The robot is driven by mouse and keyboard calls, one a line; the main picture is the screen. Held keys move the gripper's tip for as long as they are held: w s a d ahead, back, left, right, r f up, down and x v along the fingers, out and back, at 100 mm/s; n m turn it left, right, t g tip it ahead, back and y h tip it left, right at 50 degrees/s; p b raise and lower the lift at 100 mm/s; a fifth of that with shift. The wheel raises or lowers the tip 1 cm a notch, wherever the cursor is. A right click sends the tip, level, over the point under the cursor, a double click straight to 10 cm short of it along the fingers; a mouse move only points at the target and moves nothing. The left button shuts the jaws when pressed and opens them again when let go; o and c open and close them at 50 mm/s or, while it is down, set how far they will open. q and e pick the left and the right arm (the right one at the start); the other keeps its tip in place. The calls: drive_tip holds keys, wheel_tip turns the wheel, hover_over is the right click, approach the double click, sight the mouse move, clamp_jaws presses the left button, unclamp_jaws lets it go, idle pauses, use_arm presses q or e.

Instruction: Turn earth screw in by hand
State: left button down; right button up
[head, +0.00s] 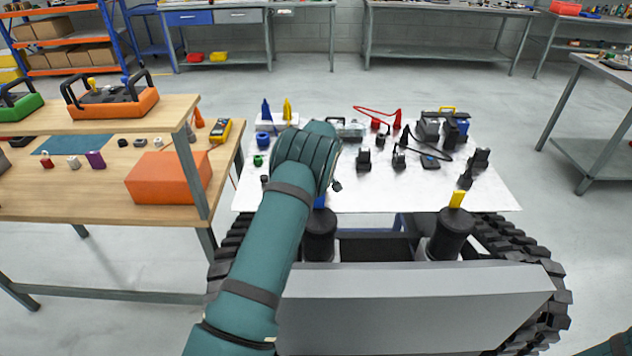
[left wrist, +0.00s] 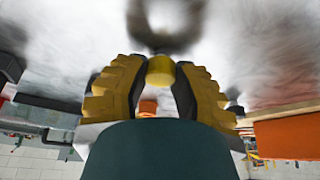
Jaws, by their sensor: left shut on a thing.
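My left arm reaches to the white work surface in the head view; its wrist hides the left gripper there. In the left wrist view my left gripper (left wrist: 160,82) has its two ridged yellow fingers closed around a small yellow round piece (left wrist: 161,68), which may be the earth screw. I cannot tell whether its far end touches anything; a dark blurred ring shape lies beyond it. My right gripper is not in view; only a bit of teal arm shows at the lower right of the head view.
The white surface (head: 490,192) holds several small black parts, yellow and blue cones and red leads. It sits at a tracked carrier (head: 420,300) with two black posts, the right one (head: 450,235) bearing a yellow tab. A wooden bench (head: 60,200) with an orange box (head: 160,178) stands left.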

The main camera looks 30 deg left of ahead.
use_arm(q)
drive_tip(key=m+t, duration=0.1)
drive_tip(key=m, duration=0.2)
drive_tip(key=shift+s+a+h+b, duration=0.1)
drive_tip(key=shift+h+b, duration=0.3)
drive_tip(key=m+t+h+b, duration=0.1)
drive_tip(key=m, duration=0.3)
drive_tip(key=shift+m, duration=0.3)
drive_tip(key=m+h+b, duration=0.1)
drive_tip(key=m+h, duration=0.1)
drive_tip(key=m, duration=0.2)
drive_tip(key=shift+a+m, duration=0.15)
drive_tip(key=shift+m, duration=0.15)
drive_tip(key=m+h, duration=0.1)
drive_tip(key=m, duration=0.2)
drive_tip(key=shift+m+h+b, duration=0.3)
drive_tip(key=m+g+h, duration=0.1)
drive_tip(key=m, duration=0.3)
drive_tip(key=shift+m+b, duration=0.3)
drive_tip(key=shift+m+g+h, duration=0.6)
drive_tip(key=shift+m+g, duration=0.1)
drive_tip(key=shift+m, duration=1.2)
drive_tip(key=shift+m, duration=0.3)
